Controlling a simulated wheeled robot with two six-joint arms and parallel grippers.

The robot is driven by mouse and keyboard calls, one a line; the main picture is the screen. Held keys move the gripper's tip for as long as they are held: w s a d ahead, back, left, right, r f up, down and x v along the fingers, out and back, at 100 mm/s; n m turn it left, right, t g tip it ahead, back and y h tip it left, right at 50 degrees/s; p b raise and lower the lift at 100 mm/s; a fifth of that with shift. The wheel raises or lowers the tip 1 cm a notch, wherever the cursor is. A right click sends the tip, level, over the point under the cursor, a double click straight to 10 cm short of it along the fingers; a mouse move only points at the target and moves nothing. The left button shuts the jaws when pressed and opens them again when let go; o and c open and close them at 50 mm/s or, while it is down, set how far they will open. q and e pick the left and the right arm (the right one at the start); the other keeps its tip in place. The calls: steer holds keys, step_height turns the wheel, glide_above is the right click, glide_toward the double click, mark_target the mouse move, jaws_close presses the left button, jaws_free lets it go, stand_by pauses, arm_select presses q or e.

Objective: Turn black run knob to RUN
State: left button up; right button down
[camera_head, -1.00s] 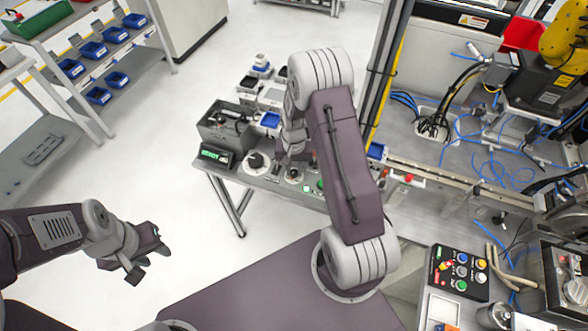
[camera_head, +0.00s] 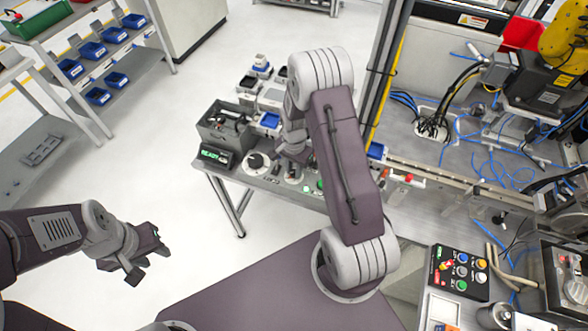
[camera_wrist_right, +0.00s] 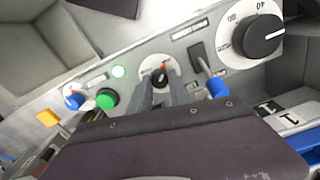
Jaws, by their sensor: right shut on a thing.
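The black run knob (camera_wrist_right: 160,77), with a red mark, sits on a round white dial in the right wrist view. My right gripper (camera_wrist_right: 160,88) is shut on it, one finger on each side. The fingers partly cover the knob and the lower part of its dial. The dial lettering is too small to read. In the head view my right gripper (camera_head: 292,152) is over the panel on the bench, and my own arm hides part of it. My left gripper (camera_head: 149,262) is open and empty, away from the bench at the lower left.
A larger black knob (camera_wrist_right: 265,36) and a blue-tipped toggle (camera_wrist_right: 216,87) are right of the run knob. A display (camera_head: 212,155) reads READY.

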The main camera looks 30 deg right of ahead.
mark_target(294, 171)
steer(key=shift+s+f, duration=0.15)
steer(key=c, duration=1.2)
jaws_free()
step_height(294, 171, up, 9)
steer(key=shift+b, duration=0.3)
